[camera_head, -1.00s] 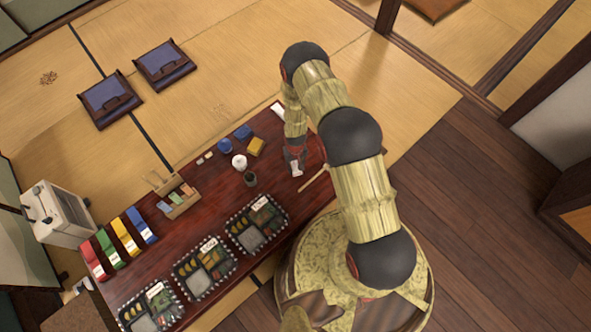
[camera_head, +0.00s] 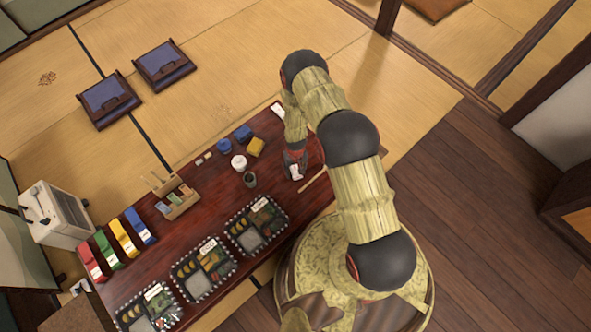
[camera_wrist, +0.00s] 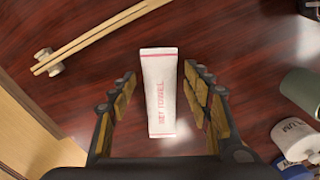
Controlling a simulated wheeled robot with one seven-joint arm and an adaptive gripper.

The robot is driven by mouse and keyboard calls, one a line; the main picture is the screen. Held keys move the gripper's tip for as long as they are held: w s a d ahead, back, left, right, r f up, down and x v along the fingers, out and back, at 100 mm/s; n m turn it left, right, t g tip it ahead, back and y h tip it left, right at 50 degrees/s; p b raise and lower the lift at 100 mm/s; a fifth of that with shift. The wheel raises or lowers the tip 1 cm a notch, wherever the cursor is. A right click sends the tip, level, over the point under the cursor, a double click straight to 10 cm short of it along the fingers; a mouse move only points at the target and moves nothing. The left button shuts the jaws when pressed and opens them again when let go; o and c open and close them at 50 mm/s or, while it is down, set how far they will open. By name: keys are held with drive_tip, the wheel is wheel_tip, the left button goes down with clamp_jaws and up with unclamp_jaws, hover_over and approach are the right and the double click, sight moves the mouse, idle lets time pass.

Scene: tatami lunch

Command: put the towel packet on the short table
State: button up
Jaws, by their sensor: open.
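The towel packet (camera_wrist: 159,95) is a flat white strip with red lettering, lying on the dark red wooden table (camera_wrist: 225,35). In the wrist view my gripper (camera_wrist: 165,90) is open, with one finger on each side of the packet and a gap on both sides. The head view shows my gripper (camera_head: 295,165) low over the right end of the table (camera_head: 225,208), with the packet (camera_head: 295,173) showing at its tip. Whether the fingertips touch the tabletop I cannot tell.
Chopsticks (camera_wrist: 95,40) lie on a rest left of the packet. A green cup (camera_wrist: 302,90) and a white container (camera_wrist: 294,138) stand to the right. Lunch boxes (camera_head: 257,225) line the near edge. Blue containers (camera_head: 224,146) and a yellow block (camera_head: 255,147) stand farther back.

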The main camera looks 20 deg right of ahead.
drive_tip(key=shift+r, duration=0.15)
drive_tip(key=w+r+t+p, duration=0.1)
drive_tip(key=w+r+p, duration=0.15)
drive_tip(key=r, duration=1.35)
drive_tip(key=w+r+p, duration=0.2)
drive_tip(key=w+r, duration=0.2)
drive_tip(key=r, duration=1.2)
wheel_tip(320, 180, up, 22)
drive_tip(key=t, duration=0.2)
hover_over(296, 171)
drive_tip(key=w, duration=0.4)
drive_tip(key=s+r+t, duration=0.1)
drive_tip(key=s+r, duration=1.1)
drive_tip(key=r, duration=0.4)
drive_tip(key=s+r, duration=0.3)
drive_tip(key=s, duration=0.4)
drive_tip(key=s+r+t, duration=0.1)
drive_tip(key=s+r, duration=0.2)
drive_tip(key=s, duration=0.4)
drive_tip(key=shift+t, duration=0.3)
drive_tip(key=shift+a, duration=0.1)
